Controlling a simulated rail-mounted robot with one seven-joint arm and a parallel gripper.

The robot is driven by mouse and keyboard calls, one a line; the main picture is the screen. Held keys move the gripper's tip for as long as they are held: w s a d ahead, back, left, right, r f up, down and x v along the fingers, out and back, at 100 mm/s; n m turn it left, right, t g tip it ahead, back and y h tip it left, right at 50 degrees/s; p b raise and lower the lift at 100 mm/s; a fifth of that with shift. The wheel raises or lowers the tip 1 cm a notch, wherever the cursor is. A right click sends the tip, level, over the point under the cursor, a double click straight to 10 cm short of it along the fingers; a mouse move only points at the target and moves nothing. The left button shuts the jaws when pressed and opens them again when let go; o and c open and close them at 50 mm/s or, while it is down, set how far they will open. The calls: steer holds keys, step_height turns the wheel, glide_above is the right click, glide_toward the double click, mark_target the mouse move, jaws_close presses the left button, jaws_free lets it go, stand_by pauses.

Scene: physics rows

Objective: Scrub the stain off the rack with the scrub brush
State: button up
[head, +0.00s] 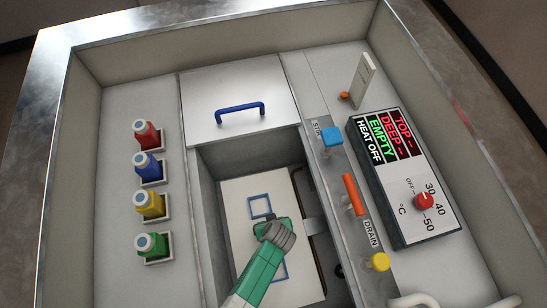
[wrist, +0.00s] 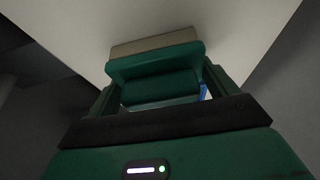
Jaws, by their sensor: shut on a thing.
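My gripper (wrist: 158,90) is shut on the scrub brush, gripping its green handle (wrist: 158,72) between the two fingers. The brush's beige scrubbing face (wrist: 153,43) points away from the gripper, towards a pale surface. I cannot tell whether it touches that surface. A white panel with blue square outlines (head: 239,192), apparently the rack, lies in the basin. No stain is clearly visible; my arm covers part of the panel.
A white lid (head: 238,92) with a blue handle (head: 240,112) covers the basin's far part. Red, blue, yellow and green bottles (head: 149,205) stand at left. A control box (head: 405,180) and coloured levers (head: 353,194) line the right. Basin walls (head: 210,215) enclose my gripper closely.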

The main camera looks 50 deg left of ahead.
steer(key=shift+r, duration=0.1)
steer(key=shift+r+p, duration=0.35)
steer(key=shift+p, duration=0.15)
steer(key=shift+s, duration=0.1)
steer(key=shift+s+d+p, duration=0.3)
steer(key=shift+s+p, duration=0.2)
steer(key=shift+s, duration=0.4)
steer(key=shift+s+d+p, duration=0.25)
steer(key=shift+s+p, duration=0.25)
steer(key=shift+s, duration=0.35)
steer(key=shift+r+p, duration=1.1)
steer(key=shift+r, duration=0.05)
steer(key=shift+f, duration=0.1)
